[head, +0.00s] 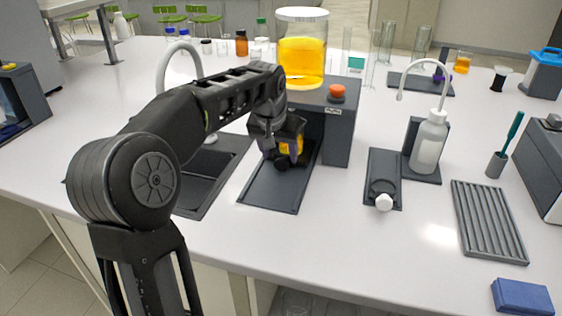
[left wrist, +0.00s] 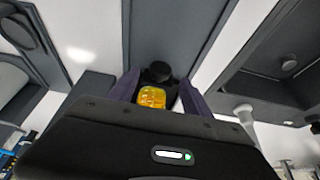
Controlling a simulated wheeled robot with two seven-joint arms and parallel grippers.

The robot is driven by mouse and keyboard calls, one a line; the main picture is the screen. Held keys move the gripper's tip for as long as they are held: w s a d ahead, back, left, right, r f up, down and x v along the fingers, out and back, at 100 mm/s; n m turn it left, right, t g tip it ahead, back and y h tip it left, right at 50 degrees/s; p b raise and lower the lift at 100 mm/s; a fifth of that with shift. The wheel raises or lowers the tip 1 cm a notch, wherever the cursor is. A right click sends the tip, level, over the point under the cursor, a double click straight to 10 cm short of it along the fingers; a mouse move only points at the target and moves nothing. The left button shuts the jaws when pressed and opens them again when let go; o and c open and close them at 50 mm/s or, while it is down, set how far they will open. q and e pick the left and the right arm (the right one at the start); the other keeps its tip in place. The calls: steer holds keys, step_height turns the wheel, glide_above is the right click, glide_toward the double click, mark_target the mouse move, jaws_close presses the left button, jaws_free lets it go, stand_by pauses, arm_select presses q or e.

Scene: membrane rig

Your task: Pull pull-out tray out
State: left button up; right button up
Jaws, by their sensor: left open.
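The dark grey rig box (head: 340,128) stands on the bench with a jar of yellow liquid (head: 302,50) on top. A flat dark plate (head: 272,192) with a low rim extends in front of it. A yellow piece (left wrist: 152,97) with a round black knob (left wrist: 158,71) sits at the box's front, above the plate; I cannot tell whether it is part of the pull-out tray. My left gripper (head: 283,150) is open there. In the left wrist view its fingers (left wrist: 158,92) stand either side of the yellow piece and knob; contact cannot be told. My arm hides part of the box front.
A dark sink (head: 205,178) with a white tap lies left of the plate. To the right are a small dark stand with a white cap (head: 384,200), a wash bottle (head: 428,142) and a ribbed rack (head: 488,222). The white bench (head: 320,240) in front is clear.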

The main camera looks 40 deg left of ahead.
mark_target(281, 160)
arm_select(q)
steer(key=shift+x, duration=2.4)
steer(key=shift+c, duration=0.4)
jaws_close()
